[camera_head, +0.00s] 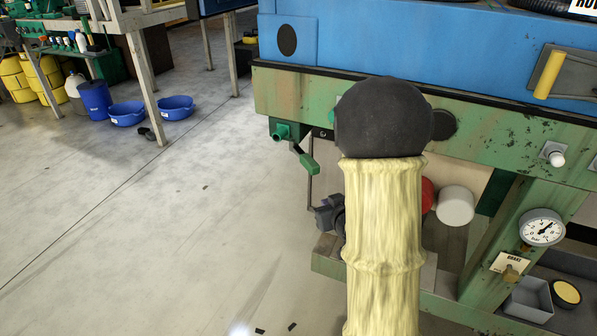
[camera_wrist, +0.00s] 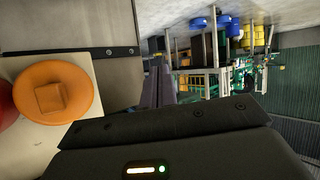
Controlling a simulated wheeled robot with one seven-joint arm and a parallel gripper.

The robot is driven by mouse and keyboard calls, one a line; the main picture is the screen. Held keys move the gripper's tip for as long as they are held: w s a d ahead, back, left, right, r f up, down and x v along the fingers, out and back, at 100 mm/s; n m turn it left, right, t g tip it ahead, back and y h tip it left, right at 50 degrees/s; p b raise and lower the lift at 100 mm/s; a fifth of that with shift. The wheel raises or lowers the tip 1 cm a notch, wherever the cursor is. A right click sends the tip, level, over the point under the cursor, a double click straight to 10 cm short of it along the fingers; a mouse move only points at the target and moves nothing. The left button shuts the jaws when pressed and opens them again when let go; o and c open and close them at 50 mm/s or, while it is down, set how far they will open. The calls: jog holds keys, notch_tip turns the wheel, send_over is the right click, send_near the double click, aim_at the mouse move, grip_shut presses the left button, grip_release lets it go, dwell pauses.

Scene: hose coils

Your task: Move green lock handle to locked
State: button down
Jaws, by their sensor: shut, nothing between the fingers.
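A small green handle (camera_head: 308,161) hangs at a downward slant below the left end of the green beam, close to a thin grey rod. It looks like the green lock handle; I see no marking for its positions. I cannot make the handle out in the wrist view. My gripper (camera_wrist: 158,68) shows in the wrist view as dark fingers close together, shut and empty. In the head view my arm hides the gripper, so its distance from the handle cannot be told.
The green beam (camera_head: 500,128) runs beneath a blue cabinet (camera_head: 390,40). A white cylinder (camera_head: 455,205), a gauge (camera_head: 542,228) and a grey tray (camera_head: 528,300) are at right. The wrist view shows an orange knob (camera_wrist: 53,93) at left. The floor (camera_head: 150,230) at left is largely clear.

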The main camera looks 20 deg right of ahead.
jog(key=s+a+f+g+p, duration=0.1)
jog(key=s+a+g+p, duration=0.1)
jog(key=s+a+g, duration=0.35)
jog(key=s+a+g+p, duration=0.1)
jog(key=s+a+g, duration=0.2)
jog(key=a, duration=0.5)
jog(key=w+f+n+t+h+p, duration=0.3)
jog(key=w+n+t+h+p, duration=0.15)
jog(key=w+p, duration=0.5)
jog(key=w+r+n+t+h+p, duration=0.3)
jog(key=w+r+n+t+h, duration=0.1)
jog(key=r+n+t+h, duration=0.1)
jog(key=shift+w+r+n+t+p, duration=0.15)
jog(key=shift+r+n+t+p, duration=0.25)
jog(key=shift+r+n, duration=0.05)
jog(key=shift+h, duration=0.25)
